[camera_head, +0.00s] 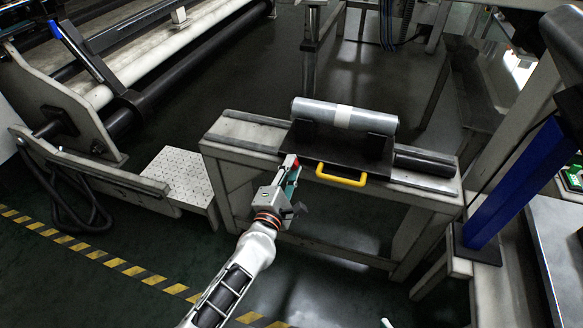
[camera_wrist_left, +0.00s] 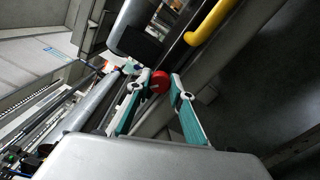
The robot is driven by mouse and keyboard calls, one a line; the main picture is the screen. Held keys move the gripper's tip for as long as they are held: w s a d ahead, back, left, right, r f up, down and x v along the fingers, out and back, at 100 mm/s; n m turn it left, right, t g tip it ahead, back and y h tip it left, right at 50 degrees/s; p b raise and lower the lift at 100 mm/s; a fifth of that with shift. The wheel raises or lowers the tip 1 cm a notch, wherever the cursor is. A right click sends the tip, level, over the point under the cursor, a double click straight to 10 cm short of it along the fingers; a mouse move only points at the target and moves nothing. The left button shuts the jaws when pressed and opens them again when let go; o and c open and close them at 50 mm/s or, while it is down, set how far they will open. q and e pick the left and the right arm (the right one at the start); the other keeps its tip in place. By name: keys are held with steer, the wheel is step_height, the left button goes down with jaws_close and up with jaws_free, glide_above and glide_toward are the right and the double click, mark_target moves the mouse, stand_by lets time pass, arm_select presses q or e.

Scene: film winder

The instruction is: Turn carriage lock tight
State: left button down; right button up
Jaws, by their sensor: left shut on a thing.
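The carriage lock is a red knob (camera_wrist_left: 159,82) at the front left of the black carriage (camera_head: 335,147). My left gripper (camera_wrist_left: 158,84) is shut on it, with one teal-and-white finger on each side of the red knob. In the head view my left gripper (camera_head: 291,170) reaches up to the carriage's front left edge and mostly hides the knob. How far the lock is turned cannot be seen. A small pale tip (camera_head: 386,323) at the bottom edge of the head view may be part of my right gripper; the rest is out of frame.
A silver film roll (camera_head: 345,115) with a pale band lies on the carriage. A yellow handle (camera_head: 341,175) sticks out at the carriage's front, right of my left gripper. The grey bench frame (camera_head: 228,135) carries the carriage. A blue post (camera_head: 515,190) stands at the right.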

arm_select(q)
steer(key=shift+a+f+m+p, duration=0.1)
steer(key=shift+m+p, duration=0.8)
steer(key=shift+m, duration=4.5)
steer(key=shift+f+m+p, duration=0.1)
steer(key=shift+m+p, duration=0.8)
steer(key=shift+m, duration=4.5)
arm_select(e)
steer(key=shift+n+g+h, duration=0.5)
steer(key=shift+n, duration=0.1)
steer(key=shift+s+d+f, duration=0.45)
steer(key=shift+d+f, duration=0.25)
steer(key=shift+d, duration=0.05)
steer(key=shift+s+d+f, duration=0.45)
steer(key=shift+d+f, duration=0.2)
steer(key=shift+d, duration=0.1)
arm_select(q)
steer(key=c, duration=1.8)
jaws_free()
arm_select(e)
steer(key=shift+r, duration=0.1)
